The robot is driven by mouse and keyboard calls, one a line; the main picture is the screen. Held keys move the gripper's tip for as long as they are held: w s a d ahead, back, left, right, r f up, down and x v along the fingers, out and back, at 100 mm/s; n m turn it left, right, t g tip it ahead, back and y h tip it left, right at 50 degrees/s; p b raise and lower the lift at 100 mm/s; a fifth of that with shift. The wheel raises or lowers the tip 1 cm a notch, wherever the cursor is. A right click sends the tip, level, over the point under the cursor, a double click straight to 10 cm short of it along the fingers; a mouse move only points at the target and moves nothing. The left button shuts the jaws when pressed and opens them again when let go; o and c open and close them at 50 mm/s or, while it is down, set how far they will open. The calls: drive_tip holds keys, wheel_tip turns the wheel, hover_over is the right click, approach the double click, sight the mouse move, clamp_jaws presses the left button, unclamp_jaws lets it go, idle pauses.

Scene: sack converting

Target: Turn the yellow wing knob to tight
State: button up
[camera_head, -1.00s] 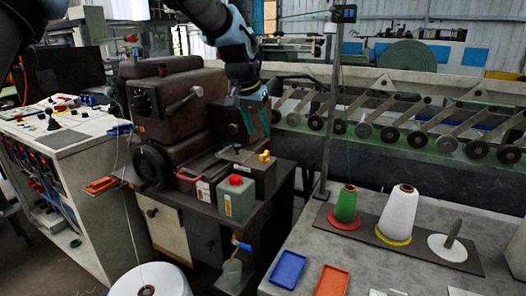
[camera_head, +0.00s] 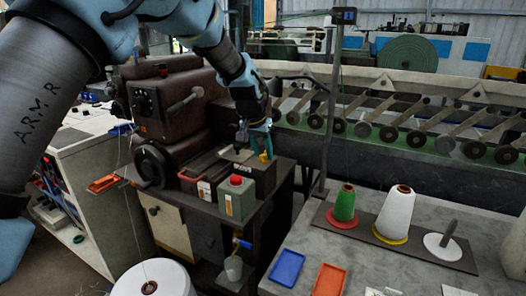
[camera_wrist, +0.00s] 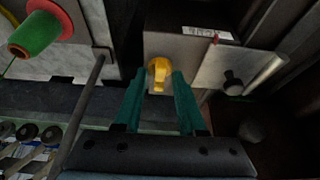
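The yellow wing knob (camera_wrist: 159,72) sits on a grey metal box, which shows in the wrist view (camera_wrist: 185,50). In the head view the knob (camera_head: 264,157) is on top of the box (camera_head: 250,170) at the machine's right end, partly hidden by my fingers. My gripper (camera_wrist: 158,82) has two teal fingers, spread apart, one on each side of the knob's near part. It also shows in the head view (camera_head: 256,150), reaching down to the knob from above. I cannot tell whether the fingers touch the knob.
A vertical post (camera_head: 328,110) rises to the right. Thread cones (camera_head: 397,212) and trays (camera_head: 287,269) occupy the table at the right.

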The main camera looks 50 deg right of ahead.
clamp_jaws()
drive_tip(key=shift+w+m, duration=0.1)
drive_tip(key=shift+m, duration=0.2)
drive_tip(key=shift+w+f+m+g+b, duration=0.1)
drive_tip(key=shift+m+g+b, duration=0.35)
drive_tip(key=shift+m, duration=0.15)
drive_tip(key=m+g, duration=0.1)
drive_tip(key=m, duration=0.2)
drive_tip(key=shift+w, duration=0.1)
drive_tip(key=m+g, duration=0.1)
drive_tip(key=m, duration=0.2)
drive_tip(key=m+g+p, duration=0.1)
drive_tip(key=m, duration=0.2)
drive_tip(key=shift+w+d+r+m+g+y, duration=0.15)
drive_tip(key=shift+r+m+g+y, duration=0.1)
drive_tip(key=shift+m+y, duration=0.15)
drive_tip(key=m+g+y+p, duration=0.1)
drive_tip(key=m+p, duration=0.1)
drive_tip(key=m, duration=0.2)
drive_tip(key=shift+d, duration=0.1)
drive_tip(key=shift+w+f+m+y+p, duration=0.15)
drive_tip(key=shift+m+y+p, duration=0.45)
drive_tip(key=shift+m, duration=0.6)
